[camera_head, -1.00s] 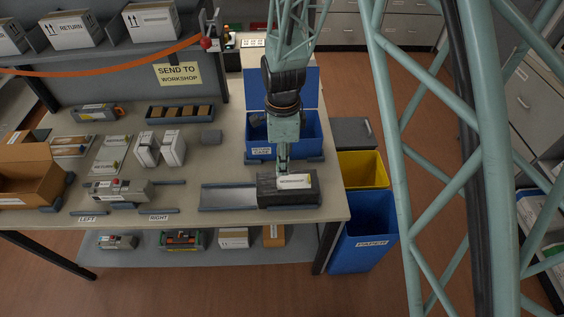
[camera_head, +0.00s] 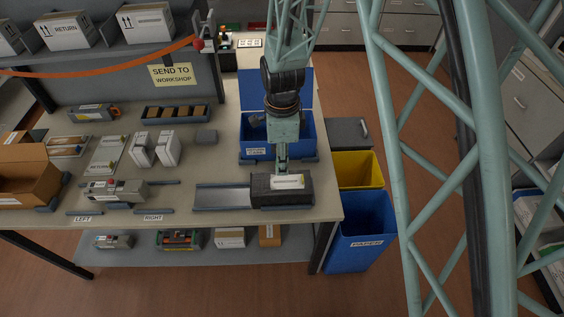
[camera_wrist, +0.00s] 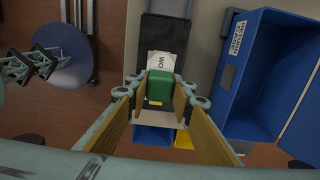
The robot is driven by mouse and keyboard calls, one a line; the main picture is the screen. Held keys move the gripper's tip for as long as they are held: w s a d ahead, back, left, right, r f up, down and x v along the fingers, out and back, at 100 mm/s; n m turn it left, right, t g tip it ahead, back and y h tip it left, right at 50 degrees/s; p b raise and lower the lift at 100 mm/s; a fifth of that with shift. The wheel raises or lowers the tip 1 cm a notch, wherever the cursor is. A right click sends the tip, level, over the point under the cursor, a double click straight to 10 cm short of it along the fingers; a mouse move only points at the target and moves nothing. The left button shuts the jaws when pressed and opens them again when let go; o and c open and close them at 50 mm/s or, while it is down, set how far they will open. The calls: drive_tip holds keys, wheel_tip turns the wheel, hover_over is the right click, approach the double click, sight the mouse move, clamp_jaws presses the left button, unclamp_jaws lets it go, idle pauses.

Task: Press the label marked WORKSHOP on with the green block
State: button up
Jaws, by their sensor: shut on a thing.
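My gripper (camera_head: 281,172) points down over a dark box-like cartridge (camera_head: 265,200) near the bench's front right. In the wrist view its two fingers (camera_wrist: 161,96) are shut on the green block (camera_wrist: 160,80). A white label (camera_head: 288,182) lies on top of the dark cartridge. In the wrist view the label (camera_wrist: 160,62) shows the letters "WO" beyond the block, which hides the rest. I cannot tell whether the block touches the label. The block itself is not clear in the head view.
A metal slide plate (camera_head: 222,198) lies left of the cartridge. An open blue crate (camera_head: 257,153) stands behind it. Yellow (camera_head: 357,170) and blue (camera_head: 360,230) bins stand right of the bench. White boxes (camera_head: 168,149) and another cartridge (camera_head: 115,191) are further left.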

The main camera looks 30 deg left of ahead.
drive_tip(key=shift+f+b, duration=0.95)
drive_tip(key=shift+f, duration=1.8)
drive_tip(key=shift+f+b, duration=0.45)
drive_tip(key=shift+f, duration=0.15)
drive_tip(key=shift+r, duration=0.2)
idle(0.5)
drive_tip(key=shift+r+p, duration=1.15)
drive_tip(key=shift+r, duration=2.15)
drive_tip(key=shift+w+d, duration=0.1)
drive_tip(key=w+d+f+n+b, duration=0.25)
drive_tip(key=w+d, duration=0.55)
drive_tip(key=d, duration=0.4)
drive_tip(key=w+d+f+n+b, duration=0.2)
drive_tip(key=w+d+f+n, duration=0.1)
drive_tip(key=w+d, duration=0.75)
drive_tip(key=w+d+f+n+b, duration=0.1)
drive_tip(key=d+f+n+b, duration=0.1)
drive_tip(key=d, duration=1.3)
drive_tip(key=w+d+f+n+b, duration=0.2)
drive_tip(key=d+f+n, duration=0.1)
drive_tip(key=d, duration=1.3)
drive_tip(key=shift+w+d+f, duration=0.15)
drive_tip(key=shift+d+f, duration=0.1)
drive_tip(key=shift+f, duration=0.1)
